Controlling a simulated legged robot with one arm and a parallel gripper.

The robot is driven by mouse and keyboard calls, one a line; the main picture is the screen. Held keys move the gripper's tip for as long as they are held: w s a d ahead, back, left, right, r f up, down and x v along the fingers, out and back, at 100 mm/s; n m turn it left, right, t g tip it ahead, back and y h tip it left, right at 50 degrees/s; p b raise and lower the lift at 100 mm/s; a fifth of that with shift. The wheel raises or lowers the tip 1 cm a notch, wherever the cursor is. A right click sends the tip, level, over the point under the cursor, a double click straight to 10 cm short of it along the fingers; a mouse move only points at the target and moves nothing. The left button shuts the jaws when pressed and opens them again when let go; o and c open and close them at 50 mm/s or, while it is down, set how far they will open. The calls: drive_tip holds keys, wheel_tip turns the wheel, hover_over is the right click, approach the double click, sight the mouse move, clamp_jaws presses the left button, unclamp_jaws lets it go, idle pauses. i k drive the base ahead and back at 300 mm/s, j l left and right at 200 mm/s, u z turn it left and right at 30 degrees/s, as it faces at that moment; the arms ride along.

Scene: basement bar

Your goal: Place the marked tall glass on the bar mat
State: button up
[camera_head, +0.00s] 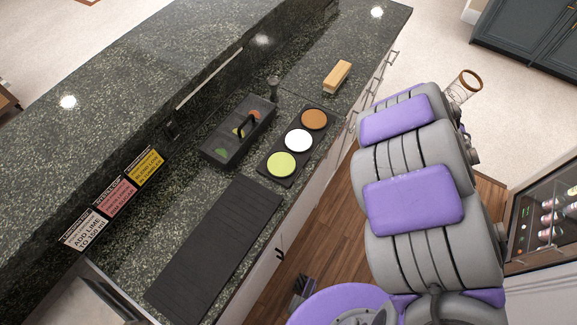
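A clear tall glass (464,88) with a brown rim shows at the upper right, just beyond the far end of my arm. It is tilted, with its rim up and to the right. My arm hides its lower part. My gripper is hidden behind my arm, so its hold on the glass does not show. The black ribbed bar mat (215,250) lies flat and bare on the dark stone counter at lower centre, well to the left of the glass.
A tray of brown, white and green discs (267,170) lies beyond the mat, beside a black garnish caddy (215,155). A wooden block (337,76) sits farther back. Several recipe cards (115,198) stand against the raised ledge. A glass-fronted cooler (545,225) is at right.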

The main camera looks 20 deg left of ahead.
sight(216, 244)
drive_tip(key=l+u, duration=0.1)
drive_tip(key=u, duration=0.25)
drive_tip(key=k+u, duration=0.1)
drive_tip(key=u, duration=0.3)
drive_tip(key=k+l+u, duration=0.1)
drive_tip(key=u, duration=0.25)
drive_tip(key=k+l, duration=0.2)
drive_tip(key=k, duration=0.15)
drive_tip(key=k+l, duration=0.25)
drive_tip(key=k, duration=0.15)
